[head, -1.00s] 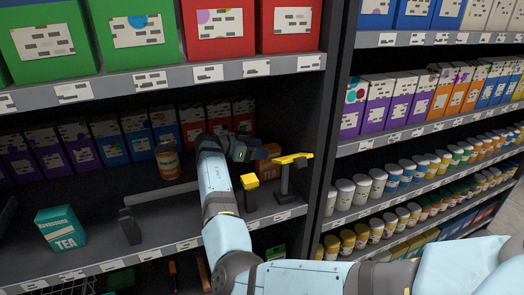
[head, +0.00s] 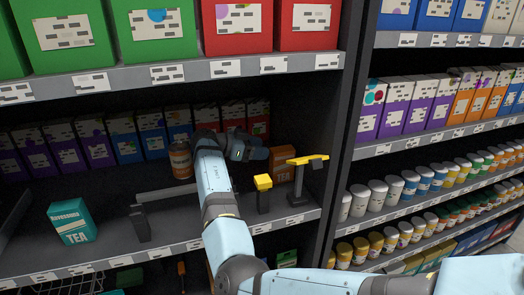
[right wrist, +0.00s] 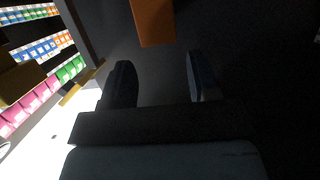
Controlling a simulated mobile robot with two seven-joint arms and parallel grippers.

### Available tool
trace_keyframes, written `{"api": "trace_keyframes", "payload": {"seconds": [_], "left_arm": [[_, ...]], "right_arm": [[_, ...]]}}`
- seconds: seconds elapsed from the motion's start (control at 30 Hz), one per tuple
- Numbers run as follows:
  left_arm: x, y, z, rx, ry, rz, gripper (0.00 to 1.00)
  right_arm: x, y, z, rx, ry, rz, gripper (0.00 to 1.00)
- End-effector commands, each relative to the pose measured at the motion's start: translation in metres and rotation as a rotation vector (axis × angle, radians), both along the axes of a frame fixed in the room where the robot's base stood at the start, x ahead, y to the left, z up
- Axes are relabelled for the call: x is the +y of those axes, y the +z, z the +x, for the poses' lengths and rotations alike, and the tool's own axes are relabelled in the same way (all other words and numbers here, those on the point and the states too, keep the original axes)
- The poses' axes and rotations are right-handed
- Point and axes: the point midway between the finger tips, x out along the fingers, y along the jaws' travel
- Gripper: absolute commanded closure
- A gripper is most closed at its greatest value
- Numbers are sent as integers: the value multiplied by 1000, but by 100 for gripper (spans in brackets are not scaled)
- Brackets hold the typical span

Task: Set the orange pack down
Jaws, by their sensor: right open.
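The orange pack (head: 284,165) stands upright on the dark middle shelf, near its right end and behind a yellow-topped stand. My right gripper (head: 262,152) is just left of the pack, with a small gap between them, partly seen from behind my arm. In the right wrist view the two fingers (right wrist: 161,82) are spread with nothing between them. The lower end of the orange pack (right wrist: 153,22) shows beyond the fingertips, apart from them. My left gripper is not in view.
Two yellow-topped stands (head: 297,182) (head: 263,195) rise near the shelf front, close to my forearm. An orange-brown can (head: 181,160) stands left of my wrist. A teal tea box (head: 73,222) stands at the left.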

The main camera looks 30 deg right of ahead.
Motion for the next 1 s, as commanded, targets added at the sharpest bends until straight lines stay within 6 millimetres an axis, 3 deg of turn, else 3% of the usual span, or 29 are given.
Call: {"api": "trace_keyframes", "payload": {"seconds": [0.27,0.3,0.43,0.77,1.0], "left_arm": [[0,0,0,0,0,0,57],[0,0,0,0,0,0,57],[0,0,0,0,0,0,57],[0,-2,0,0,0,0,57],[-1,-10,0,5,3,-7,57]], "right_arm": [[2,1,0,0,0,0,45],[2,1,0,1,0,0,43],[2,0,0,1,0,0,15],[5,0,1,0,1,1,15],[41,10,10,0,4,1,15]]}}
